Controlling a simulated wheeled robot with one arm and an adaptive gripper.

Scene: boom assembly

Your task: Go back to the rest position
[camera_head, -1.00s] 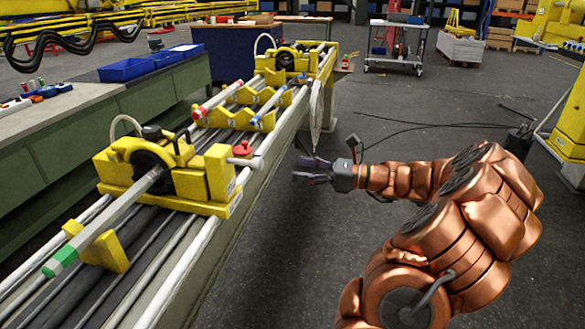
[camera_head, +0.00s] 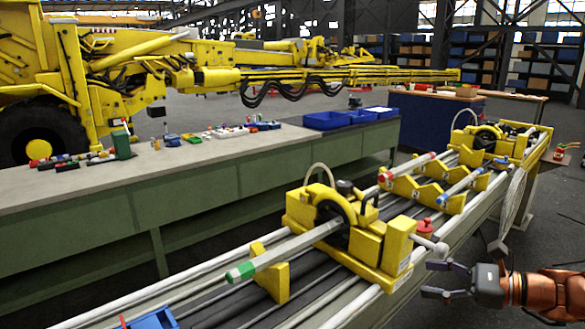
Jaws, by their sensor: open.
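My gripper (camera_head: 446,280) is at the lower right, at the end of my copper-coloured arm (camera_head: 545,292). Its dark fingers are spread apart and point left, with nothing between them. It shows beside the right side of the boom assembly (camera_head: 345,240), near the yellow clamp block with a white-tipped handle (camera_head: 430,245) and a red knob (camera_head: 425,226). I cannot tell whether it touches anything there. A grey bar with a green end (camera_head: 240,272) runs into the yellow clamp unit.
A long green workbench (camera_head: 200,190) with small tools and blue bins (camera_head: 335,120) stands behind the boom. Yellow cradles (camera_head: 425,190) hold rods farther along. A large yellow machine (camera_head: 100,80) stands at the back left. A blue bin (camera_head: 152,318) shows at the bottom left.

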